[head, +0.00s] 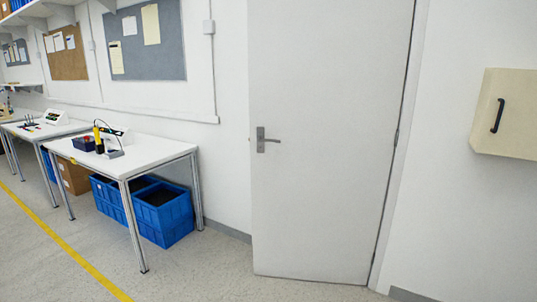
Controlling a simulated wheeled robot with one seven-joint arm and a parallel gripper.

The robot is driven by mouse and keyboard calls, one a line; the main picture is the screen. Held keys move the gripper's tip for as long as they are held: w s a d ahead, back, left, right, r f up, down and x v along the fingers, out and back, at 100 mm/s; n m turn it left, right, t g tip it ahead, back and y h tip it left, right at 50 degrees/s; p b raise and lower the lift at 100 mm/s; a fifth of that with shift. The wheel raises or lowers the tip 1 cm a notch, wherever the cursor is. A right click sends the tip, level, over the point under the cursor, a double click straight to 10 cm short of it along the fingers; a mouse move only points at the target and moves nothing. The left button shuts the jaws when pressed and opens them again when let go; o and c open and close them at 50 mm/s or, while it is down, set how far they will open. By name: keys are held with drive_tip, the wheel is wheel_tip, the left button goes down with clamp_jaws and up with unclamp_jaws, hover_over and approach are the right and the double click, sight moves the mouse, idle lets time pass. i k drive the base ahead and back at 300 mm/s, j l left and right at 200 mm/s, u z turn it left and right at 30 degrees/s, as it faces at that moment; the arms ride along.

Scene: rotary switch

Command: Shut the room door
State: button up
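The white room door (325,180) fills the middle of the head view. Its lever handle (266,140) is grey metal and sits near the door's left edge. The hinge side is at the right, along the door frame (402,160). The door stands ajar, swung out into the room: its lower left corner lies on the floor in front of the wall line. The left side of the doorway and the gap behind the door are hidden by the door itself. My gripper is not in view.
A white workbench (150,152) with small tools stands left of the door, with blue crates (163,212) beneath. A beige wall cabinet (508,112) with a black handle hangs at right. The floor (200,275) before the door is clear; a yellow line (75,262) crosses it at left.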

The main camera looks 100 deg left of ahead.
sight(327, 78)
drive_tip(key=u, duration=3.25)
drive_tip(key=i+l+u, duration=0.1)
drive_tip(key=i, duration=0.4)
drive_tip(key=i+l, duration=0.2)
drive_tip(key=i, duration=0.3)
drive_tip(key=i+l+u, duration=0.15)
drive_tip(key=i, duration=0.35)
drive_tip(key=i+l+u, duration=0.1)
drive_tip(key=i+l, duration=0.15)
drive_tip(key=i, duration=0.2)
drive_tip(key=i+l, duration=0.25)
drive_tip(key=i, duration=0.25)
drive_tip(key=i+l+u, duration=0.15)
drive_tip(key=i, duration=0.3)
drive_tip(key=l, duration=0.1)
